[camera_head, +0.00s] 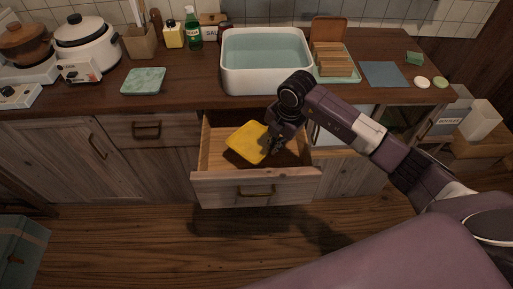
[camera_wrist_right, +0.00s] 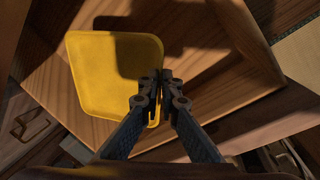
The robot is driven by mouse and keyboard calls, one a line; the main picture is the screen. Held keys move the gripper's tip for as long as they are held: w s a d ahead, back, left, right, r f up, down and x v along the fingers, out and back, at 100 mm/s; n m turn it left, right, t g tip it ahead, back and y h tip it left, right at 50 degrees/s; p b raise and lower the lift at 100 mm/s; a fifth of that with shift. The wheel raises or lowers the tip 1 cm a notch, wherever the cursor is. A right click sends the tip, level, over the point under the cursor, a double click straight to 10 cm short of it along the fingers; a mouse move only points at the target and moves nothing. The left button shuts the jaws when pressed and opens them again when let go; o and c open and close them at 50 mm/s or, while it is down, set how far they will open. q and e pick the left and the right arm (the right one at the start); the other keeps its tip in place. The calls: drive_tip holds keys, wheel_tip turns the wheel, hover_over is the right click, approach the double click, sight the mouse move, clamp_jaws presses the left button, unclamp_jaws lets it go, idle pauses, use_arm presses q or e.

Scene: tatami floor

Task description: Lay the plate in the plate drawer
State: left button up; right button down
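The yellow plate (camera_head: 245,143) is a rounded square inside the open wooden drawer (camera_head: 230,187), toward its left and middle. My right gripper (camera_head: 272,146) reaches down into the drawer at the plate's right edge. In the right wrist view the fingers (camera_wrist_right: 161,80) are close together, pinching the edge of the plate (camera_wrist_right: 112,70). The plate's shadow falls on the drawer bottom (camera_wrist_right: 215,75); whether the plate touches the bottom I cannot tell. My left gripper is not in view.
A white basin (camera_head: 266,78) stands on the counter above the drawer, beside a rack with brown boards (camera_head: 331,60). A green marbled tray (camera_head: 144,81) and a blue cloth (camera_head: 385,74) lie on the counter.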

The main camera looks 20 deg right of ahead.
drive_tip(key=x, duration=0.3)
drive_tip(key=s+x, duration=0.1)
drive_tip(key=x, duration=0.2)
drive_tip(key=d+x, duration=0.1)
drive_tip(key=x, duration=0.2)
drive_tip(key=shift+s+f, duration=0.3)
drive_tip(key=shift+f, duration=0.25)
drive_tip(key=c, duration=2.2)
unclamp_jaws()
drive_tip(key=shift+f, duration=0.1)
drive_tip(key=shift+o, duration=0.2)
drive_tip(key=v, duration=1.2)
drive_tip(key=shift+a, duration=0.15)
